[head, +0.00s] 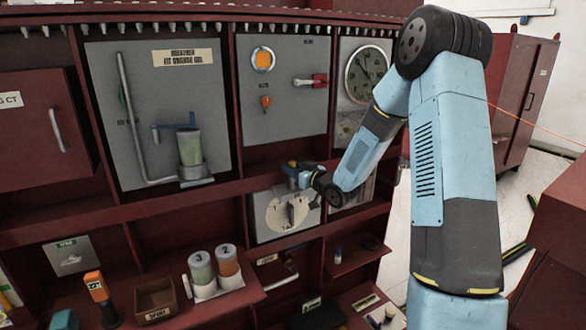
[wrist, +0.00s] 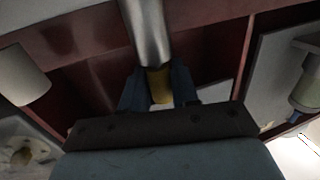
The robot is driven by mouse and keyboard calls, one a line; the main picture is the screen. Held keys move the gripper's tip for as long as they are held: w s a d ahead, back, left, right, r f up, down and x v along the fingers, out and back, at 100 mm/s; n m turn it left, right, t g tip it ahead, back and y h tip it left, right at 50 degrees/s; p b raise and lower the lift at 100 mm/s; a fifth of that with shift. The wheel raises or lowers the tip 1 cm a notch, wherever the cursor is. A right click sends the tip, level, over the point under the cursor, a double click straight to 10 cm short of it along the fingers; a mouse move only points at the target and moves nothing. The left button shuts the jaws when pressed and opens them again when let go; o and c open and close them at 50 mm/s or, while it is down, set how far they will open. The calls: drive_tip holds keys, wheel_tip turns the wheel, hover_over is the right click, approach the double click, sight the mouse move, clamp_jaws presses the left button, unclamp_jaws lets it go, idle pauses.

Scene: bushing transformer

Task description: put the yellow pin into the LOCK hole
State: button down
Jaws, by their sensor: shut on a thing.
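My gripper (head: 297,173) is in front of the red cabinet, just above the lower middle panel. A small yellow part of the pin (head: 291,163) shows at its tip. In the wrist view, my gripper (wrist: 160,92) has its two dark fingers closed on the yellow pin (wrist: 160,84). A shiny metal cylinder (wrist: 147,30) extends from the yellow part toward the top of the picture. I cannot tell whether it belongs to the pin or stands behind it. I cannot make out the LOCK hole or its label in either view.
The lower middle panel (head: 260,224) carries a cream plate (head: 287,214). Two numbered cylinders (head: 201,268), a brown box (head: 156,300) and an orange-handled tool (head: 97,287) stand on the lower shelf.

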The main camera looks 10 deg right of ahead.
drive_tip(key=shift+f, duration=0.1)
drive_tip(key=c, duration=0.8)
unclamp_jaws()
drive_tip(key=v, duration=1.3)
drive_tip(key=shift+s+d+f, duration=0.1)
drive_tip(key=shift+s+d, duration=0.15)
drive_tip(key=shift+s, duration=0.05)
